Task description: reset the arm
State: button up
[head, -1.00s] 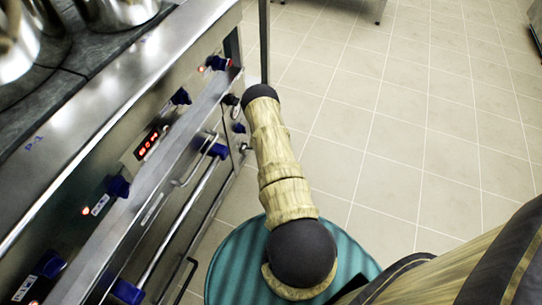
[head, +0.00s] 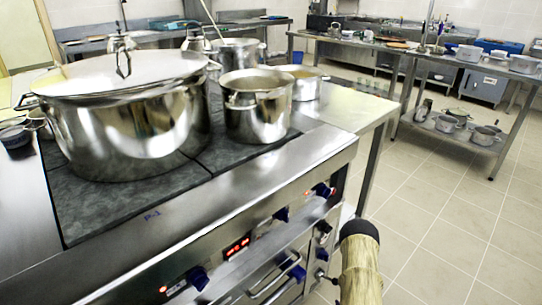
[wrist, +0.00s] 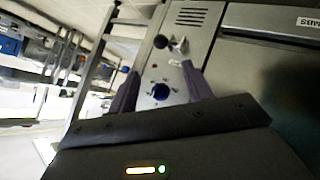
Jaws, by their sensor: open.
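My gripper (wrist: 160,71) shows in the wrist view with its two dark fingers apart and nothing between them. Beyond the fingers is the stove's front panel with a blue knob (wrist: 161,91). In the head view only a wood-patterned link of my arm (head: 360,272) shows at the bottom, right of the stove front (head: 240,255). My gripper is hidden from the head view.
A large lidded stockpot (head: 130,125) and smaller pots (head: 258,108) stand on the stove's dark cooktop. Blue knobs (head: 197,278) stick out along its front. A steel table with pots (head: 470,65) stands at the back right. The tiled floor (head: 450,240) between is clear.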

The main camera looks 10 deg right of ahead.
jog(key=w+a+r+m+g, duration=0.1)
jog(key=w+a+r, duration=0.15)
jog(key=r, duration=0.45)
jog(key=w+a+r+m+g, duration=0.1)
jog(key=w+a+r, duration=0.15)
jog(key=r, duration=0.45)
jog(key=w+a+r+m+g, duration=0.15)
jog(key=a+r, duration=0.25)
jog(key=r, duration=0.4)
jog(key=s+a+r+m+g+y, duration=0.2)
jog(key=s+a+r+g, duration=0.3)
jog(key=s+a+r, duration=1.1)
jog(key=w+d+p+v, duration=0.1)
jog(key=w+p+v, duration=0.1)
jog(key=p+v, duration=1.4)
jog(key=w+r+p+v, duration=0.1)
jog(key=w+p+v, duration=0.2)
jog(key=p+v, duration=1.4)
jog(key=shift+d+r, duration=0.35)
jog(key=shift+r, duration=0.05)
jog(key=shift+o, duration=0.4)
